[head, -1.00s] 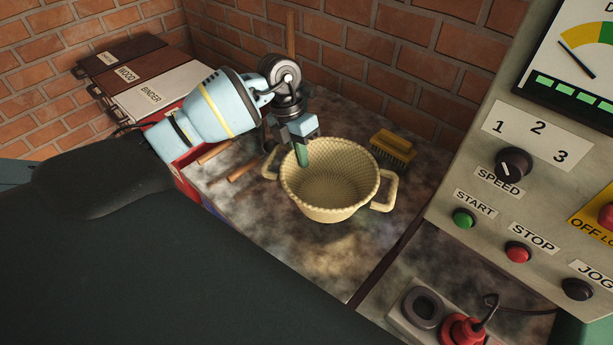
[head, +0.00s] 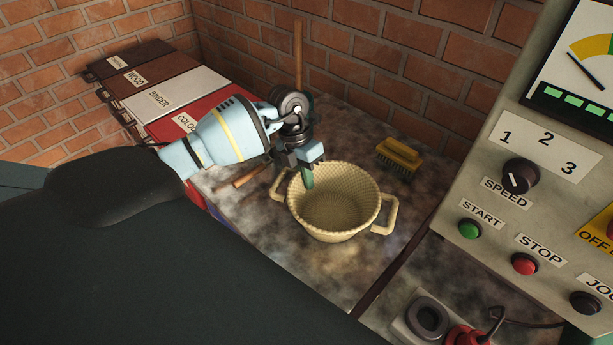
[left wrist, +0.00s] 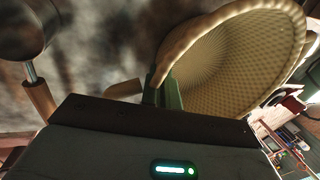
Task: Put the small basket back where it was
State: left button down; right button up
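The small basket (head: 337,222) is cream, woven and round with two loop handles, upright and empty over the worktop in the head view. I cannot tell whether its base touches the worktop. My left gripper (head: 307,176) is at the basket's left rim, with one green finger showing inside the wall. In the left wrist view, the green fingers (left wrist: 163,92) are shut on the rim of the basket (left wrist: 232,65). The outer finger is mostly hidden in the head view. My right gripper is not in view.
A yellow brush (head: 400,155) lies behind the basket, near the brick wall. Labelled boxes (head: 178,92) stand at the left. A control panel (head: 545,180) rises at the right, with a socket block (head: 428,317) below. Mottled worktop (head: 320,268) is clear in front of the basket.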

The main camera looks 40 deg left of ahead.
pick_arm(q)
jog(key=c, duration=1.7)
grip_release()
jog(key=shift+f, duration=0.1)
jog(key=v, duration=1.2)
